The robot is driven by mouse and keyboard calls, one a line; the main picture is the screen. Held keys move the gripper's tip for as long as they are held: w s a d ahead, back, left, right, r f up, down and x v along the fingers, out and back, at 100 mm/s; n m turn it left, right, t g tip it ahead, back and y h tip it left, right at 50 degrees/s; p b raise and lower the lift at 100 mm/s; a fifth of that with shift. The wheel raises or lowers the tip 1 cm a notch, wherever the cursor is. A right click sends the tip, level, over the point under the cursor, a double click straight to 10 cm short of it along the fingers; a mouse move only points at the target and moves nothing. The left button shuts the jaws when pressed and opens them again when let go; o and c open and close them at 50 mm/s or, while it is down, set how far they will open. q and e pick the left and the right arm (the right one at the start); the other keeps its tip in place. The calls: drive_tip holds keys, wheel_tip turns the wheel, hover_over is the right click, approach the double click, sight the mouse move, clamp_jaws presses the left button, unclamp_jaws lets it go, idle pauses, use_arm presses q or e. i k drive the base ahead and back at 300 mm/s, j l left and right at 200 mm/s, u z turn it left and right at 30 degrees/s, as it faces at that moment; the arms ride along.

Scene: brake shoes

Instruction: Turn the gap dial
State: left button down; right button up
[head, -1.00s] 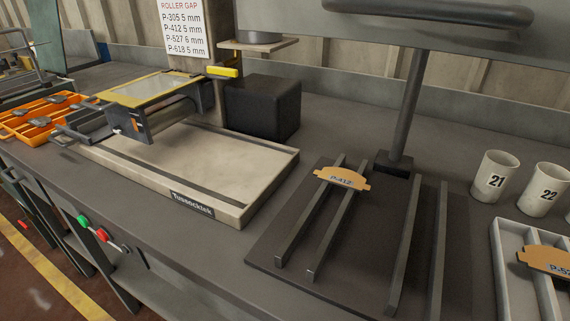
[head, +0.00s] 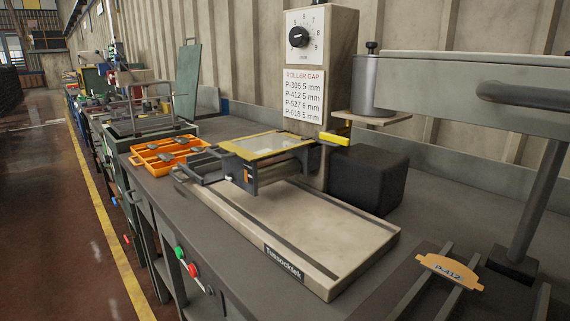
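The gap dial (head: 298,37) is a black knob on a white numbered face, high on the beige column of the roller machine at the upper middle of the head view. The knob's exact setting is too small to read surely. A roller gap chart (head: 304,95) below it lists P-305 5 mm, P-412 5 mm, P-527 6 mm and P-618 5 mm. The machine's beige bed (head: 300,235) carries a yellow-edged roller frame (head: 262,150). Neither of my grippers is in view.
A brown P-412 plate (head: 450,271) lies on rails at the lower right. A metal cylinder (head: 371,84) stands on a small shelf beside the column, above a black block (head: 368,178). An orange tray (head: 163,154) sits to the left. Green and red buttons (head: 187,262) are on the bench front.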

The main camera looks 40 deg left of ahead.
sight(298, 37)
drive_tip(key=u, duration=1.3)
